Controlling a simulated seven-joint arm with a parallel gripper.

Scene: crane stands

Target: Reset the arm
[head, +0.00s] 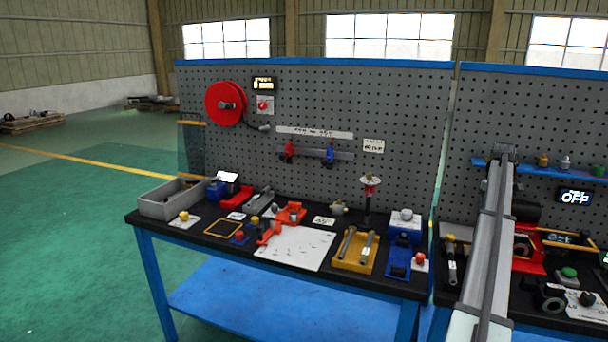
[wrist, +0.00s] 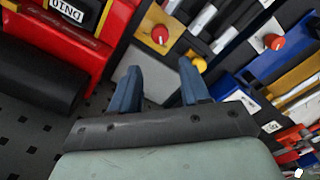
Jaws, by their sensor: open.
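My gripper (wrist: 156,88) shows in the wrist view with two blue fingers spread apart and nothing between them. Beyond the fingers are a grey plate and a red round knob (wrist: 160,34) on a small panel. In the head view my arm reaches in at the right, in front of the right-hand bench. The gripper itself cannot be made out in the head view.
A black workbench (head: 290,275) stands at left with a grey bin (head: 165,203), a yellow tray (head: 343,264) and several tools. A pegboard (head: 320,110) rises behind. In the wrist view a red housing (wrist: 75,35) and black cylinder (wrist: 38,77) are close at left.

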